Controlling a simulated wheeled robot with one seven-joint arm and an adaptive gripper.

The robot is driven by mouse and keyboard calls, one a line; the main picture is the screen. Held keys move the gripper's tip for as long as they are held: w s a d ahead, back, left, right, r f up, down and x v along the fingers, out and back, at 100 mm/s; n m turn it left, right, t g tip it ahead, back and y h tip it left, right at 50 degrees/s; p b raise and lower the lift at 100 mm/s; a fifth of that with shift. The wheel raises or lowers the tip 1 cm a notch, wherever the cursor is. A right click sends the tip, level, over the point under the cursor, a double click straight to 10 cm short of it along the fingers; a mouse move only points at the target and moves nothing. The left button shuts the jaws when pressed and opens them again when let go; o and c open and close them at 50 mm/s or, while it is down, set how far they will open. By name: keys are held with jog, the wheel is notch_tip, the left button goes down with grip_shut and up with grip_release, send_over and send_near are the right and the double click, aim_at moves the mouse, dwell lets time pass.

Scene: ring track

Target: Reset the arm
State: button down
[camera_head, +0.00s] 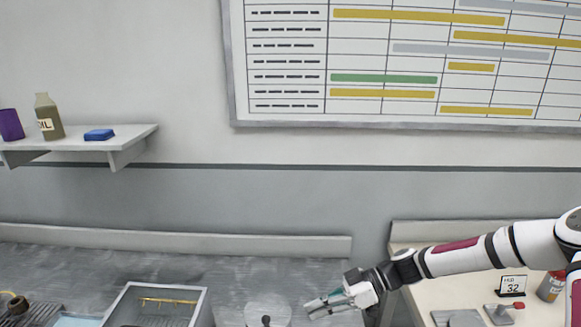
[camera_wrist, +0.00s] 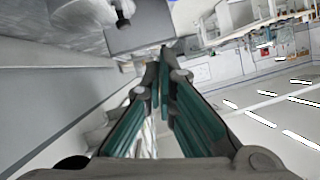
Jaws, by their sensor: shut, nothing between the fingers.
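My arm reaches in from the right edge of the head view, stretched out to the left. My gripper (camera_head: 308,308) is at its end, over the right end of the grey bench (camera_head: 240,268). The gripper is shut and empty. In the wrist view my gripper (camera_wrist: 164,60) shows its two teal-padded fingers running together at the tips, with nothing between them. The wrist view looks out sideways across the room.
A round light-grey item (camera_head: 268,314) with a dark knob lies left of my gripper. A grey tray (camera_head: 160,290) with a brass rod stands further left. A second table (camera_head: 415,290) holds a small sign (camera_head: 511,285). A wall shelf (camera_head: 95,143) is upper left.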

jog(key=s+d+r+m+t+h, duration=0.2)
jog(key=s+d+r+m+h, duration=0.2)
jog(key=s+r, duration=0.3)
jog(key=s+d+r+m+t+h, duration=0.3)
jog(key=s+r+m, duration=0.4)
jog(key=r, duration=0.6)
jog(key=s+d+r+m+t+h, duration=0.2)
jog(key=s+d+r+m+h, duration=0.3)
jog(key=s+r, duration=0.3)
jog(key=shift+s+d+r+h, duration=0.25)
jog(key=shift+s+r+h, duration=0.25)
jog(key=shift+r, duration=1)
jog(key=shift+w, duration=0.1)
